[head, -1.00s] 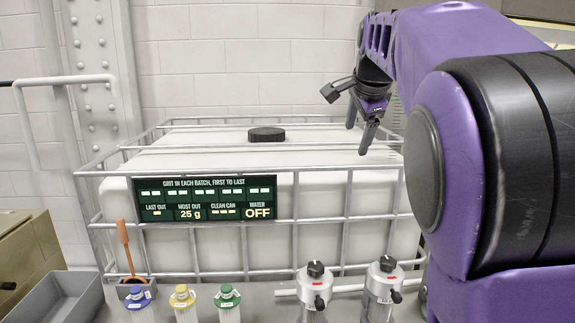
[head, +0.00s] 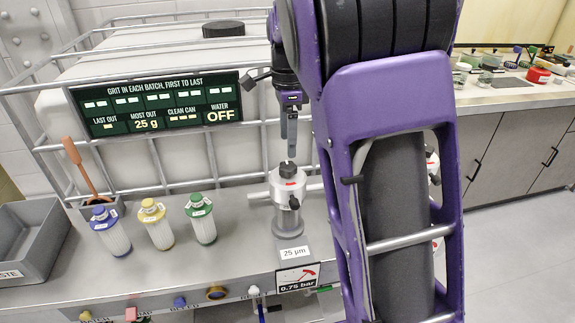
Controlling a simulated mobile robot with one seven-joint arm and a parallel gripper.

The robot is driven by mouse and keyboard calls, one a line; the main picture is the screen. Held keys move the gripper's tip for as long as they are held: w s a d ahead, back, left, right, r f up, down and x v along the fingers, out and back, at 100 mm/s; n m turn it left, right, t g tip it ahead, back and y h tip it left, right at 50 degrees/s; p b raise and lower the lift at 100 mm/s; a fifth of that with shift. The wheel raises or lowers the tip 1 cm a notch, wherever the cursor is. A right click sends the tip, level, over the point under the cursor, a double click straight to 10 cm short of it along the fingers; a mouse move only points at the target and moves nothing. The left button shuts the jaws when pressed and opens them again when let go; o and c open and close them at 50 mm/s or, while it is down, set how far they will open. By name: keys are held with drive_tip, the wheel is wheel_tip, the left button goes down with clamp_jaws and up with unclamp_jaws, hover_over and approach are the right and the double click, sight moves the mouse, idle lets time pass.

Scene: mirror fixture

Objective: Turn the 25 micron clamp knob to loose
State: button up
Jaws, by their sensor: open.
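My gripper (head: 288,152) points down with open fingers just above the top knob. I cannot tell whether the fingers touch it or stand around it.
My arm hides most of a second housing (head: 432,165) to the right. Blue, yellow and green capped cartridges (head: 158,228) stand to the left, beside a grey tray (head: 30,240). A caged white tank (head: 150,55) and a dark display (head: 155,103) are behind. A pressure gauge (head: 298,278) is at the bench front.

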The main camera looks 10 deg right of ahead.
sight(288, 165)
wheel_tip(288, 165, down, 7)
drive_tip(key=shift+f+b, duration=0.1)
drive_tip(key=shift+b, duration=0.4)
clamp_jaws()
